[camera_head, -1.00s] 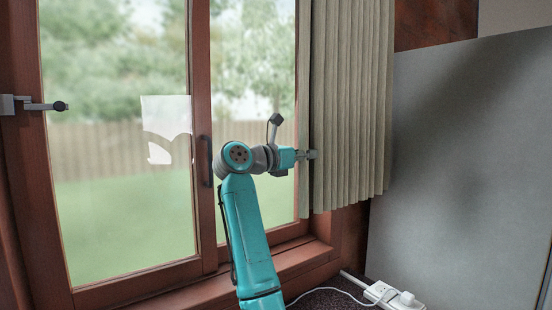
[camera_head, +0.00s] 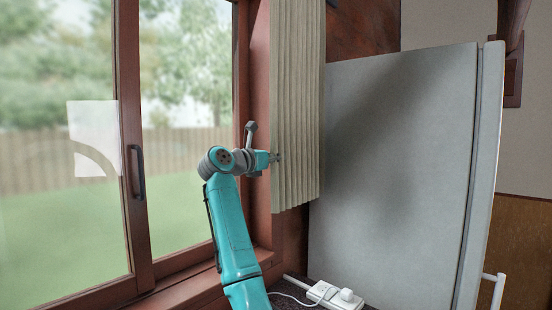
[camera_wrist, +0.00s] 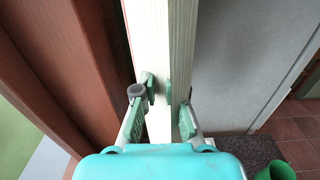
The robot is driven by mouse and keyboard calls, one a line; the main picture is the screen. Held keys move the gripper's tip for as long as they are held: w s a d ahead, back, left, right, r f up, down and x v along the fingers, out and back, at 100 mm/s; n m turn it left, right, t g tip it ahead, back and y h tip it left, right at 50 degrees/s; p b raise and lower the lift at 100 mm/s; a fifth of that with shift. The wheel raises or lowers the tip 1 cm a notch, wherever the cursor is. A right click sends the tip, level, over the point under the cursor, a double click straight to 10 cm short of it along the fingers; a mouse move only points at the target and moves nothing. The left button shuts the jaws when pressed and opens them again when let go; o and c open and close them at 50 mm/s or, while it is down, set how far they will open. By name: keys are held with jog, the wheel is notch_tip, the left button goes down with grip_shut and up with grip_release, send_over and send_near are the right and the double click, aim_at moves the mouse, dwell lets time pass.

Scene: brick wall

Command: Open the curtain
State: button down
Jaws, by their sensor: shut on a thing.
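The beige pleated curtain (camera_head: 298,120) hangs bunched at the right side of the window, beside the wooden frame. My gripper (camera_head: 277,158) is at the curtain's left edge, at about mid-height of the picture. In the wrist view, the fingers of my gripper (camera_wrist: 163,112) stand on either side of the pale curtain edge (camera_wrist: 160,40), and my gripper is shut on it. The window glass (camera_head: 190,100) left of the curtain is uncovered.
A grey fridge-like panel (camera_head: 395,180) stands close to the right of the curtain. A white power strip (camera_head: 333,295) with a cable lies below. The window has a dark handle (camera_head: 138,172). A green cylindrical object (camera_wrist: 276,172) shows low in the wrist view.

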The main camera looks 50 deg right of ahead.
jog(key=c, duration=1.2)
grip_release()
jog(key=shift+c, duration=0.2)
jog(key=shift+a, duration=0.1)
jog(key=a, duration=1.1)
jog(key=shift+a, duration=0.4)
